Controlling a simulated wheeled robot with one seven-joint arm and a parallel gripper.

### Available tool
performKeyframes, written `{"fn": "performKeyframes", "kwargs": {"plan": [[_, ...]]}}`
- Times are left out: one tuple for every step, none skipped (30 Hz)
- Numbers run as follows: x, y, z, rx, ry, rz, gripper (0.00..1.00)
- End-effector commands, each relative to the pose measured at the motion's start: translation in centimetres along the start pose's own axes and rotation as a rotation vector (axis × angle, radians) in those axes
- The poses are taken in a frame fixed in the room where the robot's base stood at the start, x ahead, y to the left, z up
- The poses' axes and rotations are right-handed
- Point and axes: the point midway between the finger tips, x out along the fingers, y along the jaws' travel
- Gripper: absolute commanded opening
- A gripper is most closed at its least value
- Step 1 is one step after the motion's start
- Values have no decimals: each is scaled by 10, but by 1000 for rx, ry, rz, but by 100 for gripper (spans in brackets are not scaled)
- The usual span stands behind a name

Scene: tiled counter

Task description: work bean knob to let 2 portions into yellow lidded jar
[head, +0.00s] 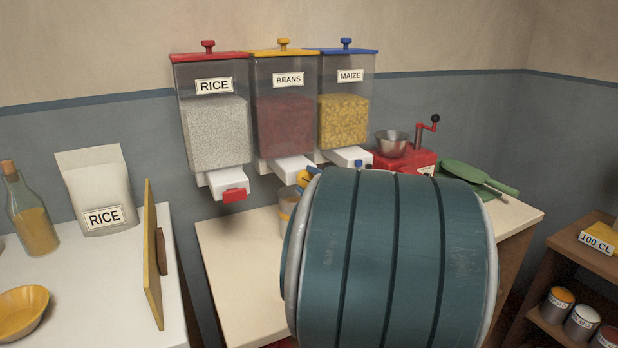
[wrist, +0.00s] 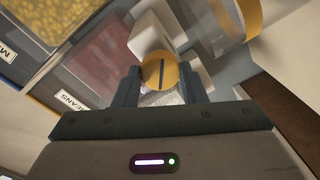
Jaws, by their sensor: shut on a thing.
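The bean dispenser (head: 285,110) hangs on the wall between rice and maize, with a yellow lid and dark red beans inside. Its white outlet (head: 293,168) carries a round yellow knob (wrist: 158,72) with a dark line across it. My gripper (wrist: 161,84) is shut on this knob, one finger on each side. In the head view my arm hides most of the gripper. A clear jar with a yellow band (head: 285,217) stands on the counter below the outlet, partly hidden by my arm. The yellow band (wrist: 249,16) also shows in the wrist view. The jar's contents are unclear.
The rice dispenser (head: 216,130) with a red knob (head: 235,194) is at left, the maize dispenser (head: 344,115) at right. The counter (head: 230,260) is bare at front left.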

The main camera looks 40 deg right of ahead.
Motion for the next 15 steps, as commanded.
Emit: {"fn": "performKeyframes", "kwargs": {"plan": [[0, 1, 0, 45, -1, -2, 15], [0, 1, 1, 74, 1, -1, 15], [0, 1, 1, 112, 4, -1, 15], [0, 1, 1, 141, 6, -1, 15], [0, 0, 1, 169, 8, -1, 15], [0, 0, 1, 207, 10, 0, 15], [0, 0, 1, 235, 13, 0, 15], [0, 0, 1, 264, 15, 1, 15], [0, 0, 1, 302, 17, 1, 15], [0, 0, 1, 331, 19, 2, 15], [0, 0, 2, 359, 21, 2, 15], [0, 0, 2, 397, 24, 2, 15], [0, 0, 2, 425, 26, 3, 15], [0, 0, 2, 453, 27, 3, 15], [0, 0, 2, 490, 29, 3, 15]]}}
